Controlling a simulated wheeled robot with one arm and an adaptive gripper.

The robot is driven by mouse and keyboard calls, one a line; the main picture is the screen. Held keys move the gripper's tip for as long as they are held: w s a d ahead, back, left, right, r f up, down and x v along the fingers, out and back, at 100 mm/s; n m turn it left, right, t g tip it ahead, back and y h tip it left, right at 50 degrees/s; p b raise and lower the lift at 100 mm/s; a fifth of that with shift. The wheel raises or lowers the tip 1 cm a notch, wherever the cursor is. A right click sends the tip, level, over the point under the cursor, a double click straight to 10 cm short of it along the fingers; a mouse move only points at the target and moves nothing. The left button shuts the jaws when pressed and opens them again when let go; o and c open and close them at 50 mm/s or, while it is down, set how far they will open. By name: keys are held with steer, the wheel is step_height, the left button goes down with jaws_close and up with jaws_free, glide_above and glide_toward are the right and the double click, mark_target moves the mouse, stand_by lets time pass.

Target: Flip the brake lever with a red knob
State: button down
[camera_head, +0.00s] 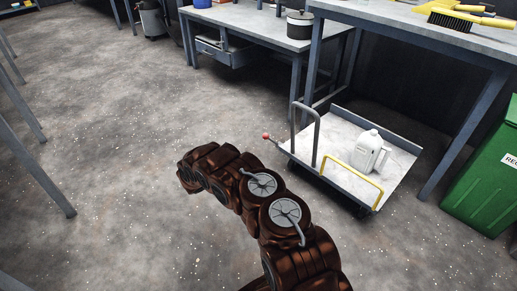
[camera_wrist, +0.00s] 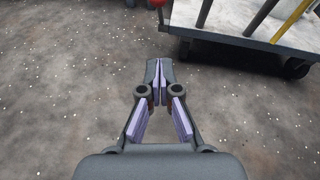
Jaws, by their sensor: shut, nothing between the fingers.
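The brake lever's red knob (camera_head: 266,136) sticks out at the left end of a low cart (camera_head: 345,188) in the head view. In the wrist view the red knob (camera_wrist: 156,4) is cut by the top edge, just left of the cart's corner (camera_wrist: 185,18). The rest of the lever is mostly out of that view. My gripper (camera_wrist: 159,62) is shut and empty, pointing toward the knob with bare floor between them. In the head view my arm reaches left of the cart, and its fingers cannot be made out.
The cart carries a white jug (camera_head: 370,152), a grey handle (camera_head: 317,135) and a yellow rail (camera_head: 352,178). A workbench (camera_head: 340,12) stands behind it, and a green bin (camera_head: 487,180) at the right. The floor (camera_head: 110,120) left of the cart is clear.

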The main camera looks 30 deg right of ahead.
steer(key=r+b+x, duration=0.1)
steer(key=b+x, duration=0.1)
steer(key=x, duration=0.4)
steer(key=r+b+x, duration=0.1)
steer(key=b+x, duration=0.2)
steer(key=x, duration=0.3)
steer(key=shift+w+d+r, duration=0.2)
steer(key=shift+w+d, duration=0.25)
steer(key=shift+d, duration=0.2)
steer(key=shift+r, duration=0.15)
